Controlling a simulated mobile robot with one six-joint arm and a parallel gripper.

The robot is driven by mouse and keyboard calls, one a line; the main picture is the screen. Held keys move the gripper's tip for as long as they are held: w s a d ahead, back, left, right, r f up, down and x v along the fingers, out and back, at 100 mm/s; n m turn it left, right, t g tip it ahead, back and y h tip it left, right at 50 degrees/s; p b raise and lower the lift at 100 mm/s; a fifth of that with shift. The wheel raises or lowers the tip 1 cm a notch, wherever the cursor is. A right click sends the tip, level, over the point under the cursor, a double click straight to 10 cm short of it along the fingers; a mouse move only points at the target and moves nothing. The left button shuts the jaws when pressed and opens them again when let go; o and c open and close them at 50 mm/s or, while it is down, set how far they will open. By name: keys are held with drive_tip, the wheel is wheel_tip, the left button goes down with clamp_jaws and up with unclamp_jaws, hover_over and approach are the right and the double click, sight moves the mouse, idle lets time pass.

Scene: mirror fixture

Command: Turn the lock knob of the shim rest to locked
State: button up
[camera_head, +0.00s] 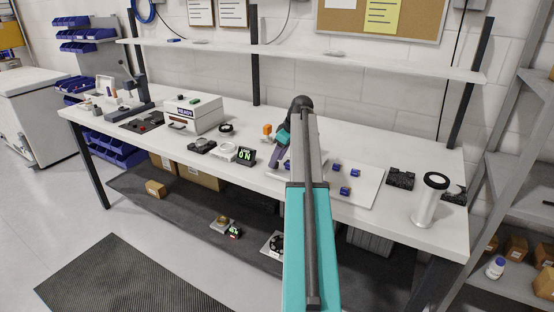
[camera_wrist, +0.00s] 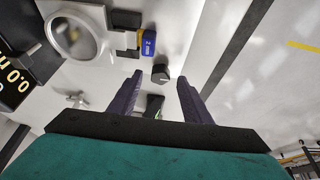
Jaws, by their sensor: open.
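In the wrist view a small dark round knob (camera_wrist: 160,73) with a pale mark on its top stands on a white surface. I take it for the lock knob; its mark's meaning is too small to read. Beyond it, a blue block marked 2 mm (camera_wrist: 151,41) sits against a black holder (camera_wrist: 127,42), likely the shim rest. My gripper (camera_wrist: 160,77) is open, with its purple fingertips on either side of the knob in the picture; I cannot tell whether they touch it. In the head view my gripper (camera_head: 279,154) is low over the bench, and my arm hides the knob.
A silver ring (camera_wrist: 75,38) and a digital readout (camera_wrist: 15,75) are at left in the wrist view. A dark block with a green spot (camera_wrist: 153,106) lies between the fingers. On the bench, several blue blocks (camera_head: 344,190) and a white cylinder (camera_head: 428,205) stand at right.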

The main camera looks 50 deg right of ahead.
drive_tip(key=shift+w+f, duration=0.2)
drive_tip(key=shift+f, duration=0.35)
drive_tip(key=c, duration=1)
drive_tip(key=shift+c, duration=0.2)
